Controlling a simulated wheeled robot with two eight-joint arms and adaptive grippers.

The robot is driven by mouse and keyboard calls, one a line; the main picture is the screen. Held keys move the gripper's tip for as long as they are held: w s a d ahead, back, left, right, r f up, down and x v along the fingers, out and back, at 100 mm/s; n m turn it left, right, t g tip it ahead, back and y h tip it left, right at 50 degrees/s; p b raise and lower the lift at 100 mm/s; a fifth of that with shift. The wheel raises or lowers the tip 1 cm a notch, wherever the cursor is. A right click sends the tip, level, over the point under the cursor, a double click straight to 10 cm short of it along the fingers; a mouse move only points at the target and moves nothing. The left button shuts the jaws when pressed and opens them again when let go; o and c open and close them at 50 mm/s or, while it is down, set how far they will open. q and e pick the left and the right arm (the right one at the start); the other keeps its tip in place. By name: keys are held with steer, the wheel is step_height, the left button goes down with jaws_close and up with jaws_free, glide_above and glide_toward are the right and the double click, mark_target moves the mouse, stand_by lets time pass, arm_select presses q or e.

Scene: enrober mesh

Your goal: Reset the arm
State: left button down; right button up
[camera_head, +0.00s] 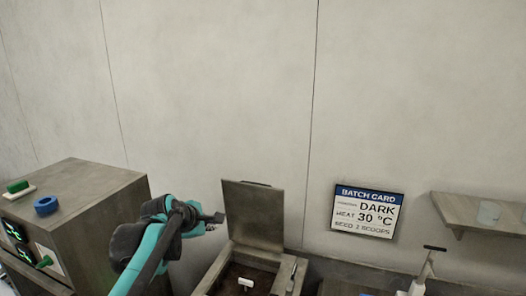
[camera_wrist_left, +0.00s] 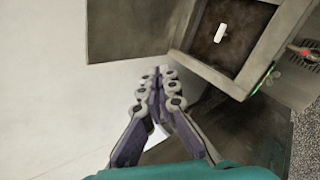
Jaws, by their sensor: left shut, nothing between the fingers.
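My left arm comes in from the lower left in the head view. Its gripper (camera_head: 214,219) is raised beside the open lid (camera_head: 254,214) of a metal box, to the left of it. In the left wrist view the gripper's fingers (camera_wrist_left: 158,78) are together with nothing between them. The box opening shows at the upper right of that view, with a small white piece (camera_wrist_left: 220,33) on the dark brown inside. The same white piece shows in the head view (camera_head: 245,282). My right gripper is not in view.
A metal cabinet (camera_head: 100,200) with green displays stands at the left, with a blue ring (camera_head: 46,205) and a green-topped block (camera_head: 18,187) on it. A batch card (camera_head: 366,212) hangs on the wall. A shelf (camera_head: 480,213) holds a clear cup. A white-handled tool (camera_head: 425,270) stands at lower right.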

arm_select(q)
steer(key=s+a+f+m+g+y+b, duration=0.1)
steer(key=s+f+m+g+y+b, duration=0.1)
steer(key=s+f+m+b, duration=1.1)
steer(key=s+f+m, duration=0.7)
steer(key=s+f, duration=0.9)
steer(key=f, duration=0.2)
steer(key=shift+s+a+f+y, duration=0.25)
steer(key=shift+s+f+y, duration=0.1)
steer(key=shift+f+y, duration=0.05)
